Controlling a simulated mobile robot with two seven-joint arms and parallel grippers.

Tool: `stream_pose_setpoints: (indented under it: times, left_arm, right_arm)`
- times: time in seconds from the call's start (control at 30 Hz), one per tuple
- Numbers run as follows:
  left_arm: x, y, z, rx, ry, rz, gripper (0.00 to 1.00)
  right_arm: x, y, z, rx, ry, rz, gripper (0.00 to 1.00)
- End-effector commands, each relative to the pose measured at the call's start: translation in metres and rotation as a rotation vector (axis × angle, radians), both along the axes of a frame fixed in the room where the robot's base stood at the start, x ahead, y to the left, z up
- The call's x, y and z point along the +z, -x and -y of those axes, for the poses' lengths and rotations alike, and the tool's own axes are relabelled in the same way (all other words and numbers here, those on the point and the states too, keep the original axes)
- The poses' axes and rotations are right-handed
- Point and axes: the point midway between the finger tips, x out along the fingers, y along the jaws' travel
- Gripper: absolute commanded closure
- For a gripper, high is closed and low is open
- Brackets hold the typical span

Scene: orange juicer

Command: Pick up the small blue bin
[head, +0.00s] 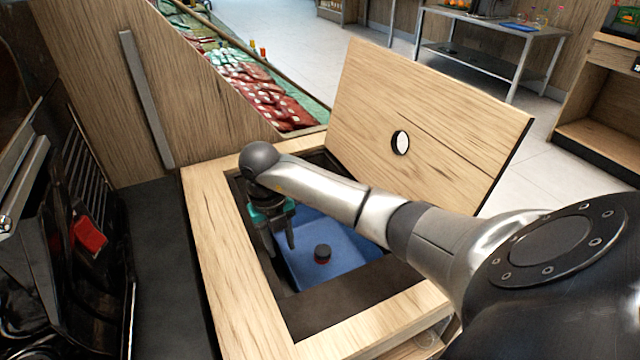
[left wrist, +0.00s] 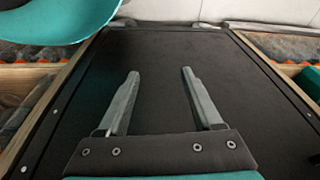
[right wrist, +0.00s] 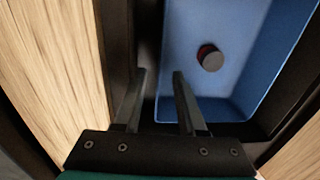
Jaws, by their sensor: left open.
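The small blue bin (head: 330,250) sits down inside the square opening of a wooden counter, with a small dark and red round object (head: 322,254) in it. In the right wrist view the bin (right wrist: 225,90) fills the upper right. My right gripper (head: 281,249) points down into the opening at the bin's left side. Its fingers are apart, and in the right wrist view (right wrist: 160,74) the bin's left wall lies between their tips; I cannot tell whether they touch it. My left gripper (left wrist: 160,72) is open and empty over a dark panel (left wrist: 160,110).
The wooden frame (head: 225,265) surrounds the opening closely. A raised wooden lid (head: 430,110) with a round hole stands behind it. A dark machine (head: 70,230) is at left, and my right arm crosses the opening.

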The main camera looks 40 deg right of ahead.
Motion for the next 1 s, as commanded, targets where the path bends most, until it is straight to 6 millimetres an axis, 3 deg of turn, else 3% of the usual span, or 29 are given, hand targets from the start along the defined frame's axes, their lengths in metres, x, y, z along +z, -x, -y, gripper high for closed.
stream_pose_setpoints:
  times: [0.33,0.7,1.0]
  left_arm:
    - [0.013,-0.008,0.001,0.001,0.003,0.023,0.33]
    - [0.046,-0.02,0.003,0.003,0.011,0.073,0.33]
    - [0.053,-0.022,0.003,0.003,0.011,0.081,0.33]
  right_arm:
    - [-0.018,0.0,0.001,-0.001,-0.001,0.001,0.6]
    - [-0.055,0.001,0.004,-0.001,-0.001,0.0,0.6]
    - [-0.059,0.001,0.005,0.0,0.0,0.001,0.6]
